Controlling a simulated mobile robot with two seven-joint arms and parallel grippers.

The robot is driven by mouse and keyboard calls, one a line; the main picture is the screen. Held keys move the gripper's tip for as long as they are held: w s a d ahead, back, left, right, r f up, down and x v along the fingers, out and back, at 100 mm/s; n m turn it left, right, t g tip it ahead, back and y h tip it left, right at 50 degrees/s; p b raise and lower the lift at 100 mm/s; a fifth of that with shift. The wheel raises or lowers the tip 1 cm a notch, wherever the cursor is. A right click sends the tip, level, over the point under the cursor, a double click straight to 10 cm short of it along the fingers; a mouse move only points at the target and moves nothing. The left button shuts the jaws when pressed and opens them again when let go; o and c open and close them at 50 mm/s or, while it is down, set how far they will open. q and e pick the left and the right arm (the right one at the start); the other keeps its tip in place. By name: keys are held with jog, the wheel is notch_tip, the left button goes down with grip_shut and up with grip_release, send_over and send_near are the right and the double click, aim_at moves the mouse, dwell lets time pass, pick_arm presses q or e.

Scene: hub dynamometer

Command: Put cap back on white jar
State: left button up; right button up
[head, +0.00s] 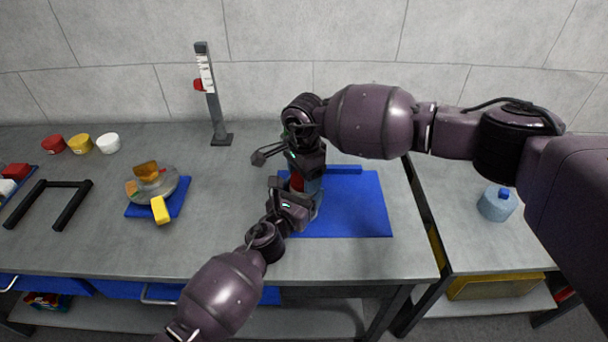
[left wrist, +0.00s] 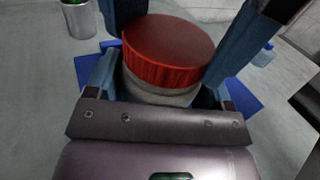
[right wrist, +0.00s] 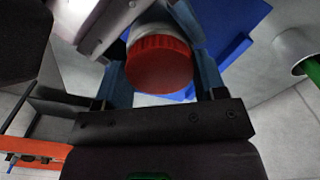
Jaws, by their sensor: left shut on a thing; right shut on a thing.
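The white jar (left wrist: 160,92) stands over the blue mat (head: 360,212), with its lower part hidden by my left gripper. The red cap (left wrist: 170,48) sits at the jar's mouth; I cannot tell whether it is fully seated. In the right wrist view the cap (right wrist: 159,66) lies between my right fingers, with the jar (right wrist: 155,30) behind it. My left gripper (head: 306,208) is shut on the jar from the front. My right gripper (head: 305,172) is shut on the cap from above. In the head view the cap (head: 297,182) is mostly hidden between the grippers.
Left on the bench are a scale-marked stand (head: 212,95), a blue pad (head: 178,205) with a rounded device, a black frame (head: 48,195), and red, yellow and white jars (head: 80,144). A blue bottle (head: 496,205) stands on the right table. A grey cup (left wrist: 80,20) is nearby.

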jog(key=m, duration=0.4)
jog(key=o, duration=1)
jog(key=shift+s, duration=0.15)
jog(key=shift+r, duration=2.2)
